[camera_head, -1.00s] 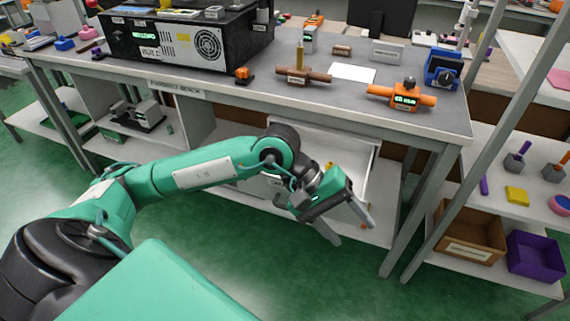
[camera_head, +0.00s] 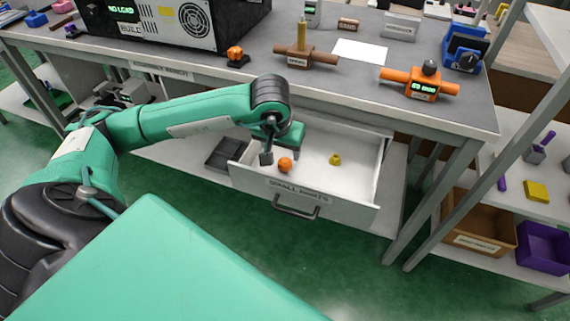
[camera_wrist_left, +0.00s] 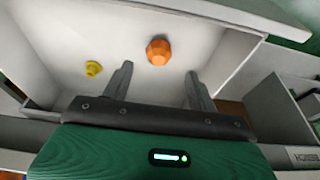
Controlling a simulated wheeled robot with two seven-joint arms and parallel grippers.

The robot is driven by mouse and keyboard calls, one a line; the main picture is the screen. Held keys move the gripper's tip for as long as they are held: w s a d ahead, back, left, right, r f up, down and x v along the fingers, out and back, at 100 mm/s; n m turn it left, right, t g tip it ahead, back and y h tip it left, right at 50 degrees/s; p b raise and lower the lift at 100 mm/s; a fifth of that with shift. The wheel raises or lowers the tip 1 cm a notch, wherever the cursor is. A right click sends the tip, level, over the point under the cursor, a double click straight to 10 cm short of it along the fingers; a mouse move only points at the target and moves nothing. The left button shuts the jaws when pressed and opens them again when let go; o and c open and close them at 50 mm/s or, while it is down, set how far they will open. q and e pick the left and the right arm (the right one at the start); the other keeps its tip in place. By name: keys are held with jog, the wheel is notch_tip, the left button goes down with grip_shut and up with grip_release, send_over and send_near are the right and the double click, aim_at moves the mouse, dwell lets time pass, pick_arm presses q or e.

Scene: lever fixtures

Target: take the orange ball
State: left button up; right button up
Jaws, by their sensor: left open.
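The orange ball (camera_head: 285,164) lies inside the open white drawer (camera_head: 360,187), toward its left side. It looks faceted in the left wrist view (camera_wrist_left: 158,52). My left gripper (camera_head: 276,156) is over the left part of the drawer, right by the ball in the head view. In the left wrist view my left gripper (camera_wrist_left: 160,71) has its two fingers wide apart. The ball shows between and just beyond the fingertips, with nothing held. One finger is partly hidden in the head view. My right gripper is in no view.
A small yellow piece (camera_head: 335,159) lies in the drawer, right of the ball. The drawer walls and front handle (camera_head: 296,207) surround the space. The bench top (camera_head: 330,78) stands above and behind, with lever fixtures on it. A dark tray (camera_head: 226,152) sits on the lower shelf.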

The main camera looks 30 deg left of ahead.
aim_at(284, 160)
pick_arm(q)
jog(key=shift+x, duration=3)
jog(key=shift+s+d, duration=0.1)
jog(key=c, duration=1.1)
jog(key=shift+o, duration=0.2)
jog(key=shift+r, duration=0.1)
